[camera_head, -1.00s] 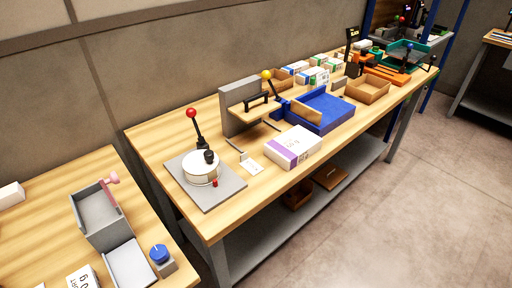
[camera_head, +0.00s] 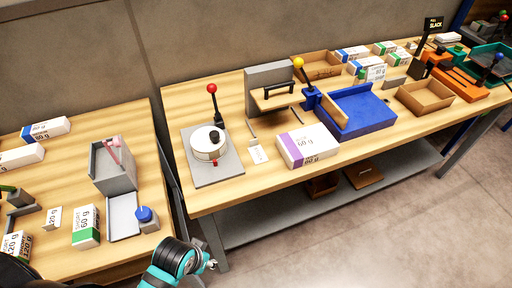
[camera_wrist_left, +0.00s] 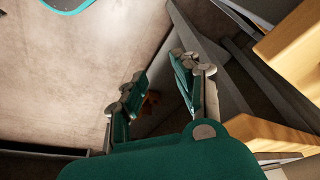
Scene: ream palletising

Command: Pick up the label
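A small white label card (camera_head: 258,154) lies flat on the long wooden table, just left of a white ream with a purple stripe (camera_head: 308,146). Another small white card marked 120 g (camera_head: 53,217) stands on the left table. My left arm shows at the bottom of the head view, in front of the gap between the tables and well short of the flat card. In the left wrist view my left gripper (camera_wrist_left: 160,92) has its fingers apart with nothing between them, above the floor beside a table edge. My right gripper is not in view.
Left of the flat card is a grey plate (camera_head: 213,174) with a round device and red-knobbed lever. A blue tray (camera_head: 350,110) lies to the right. The table's front strip is clear.

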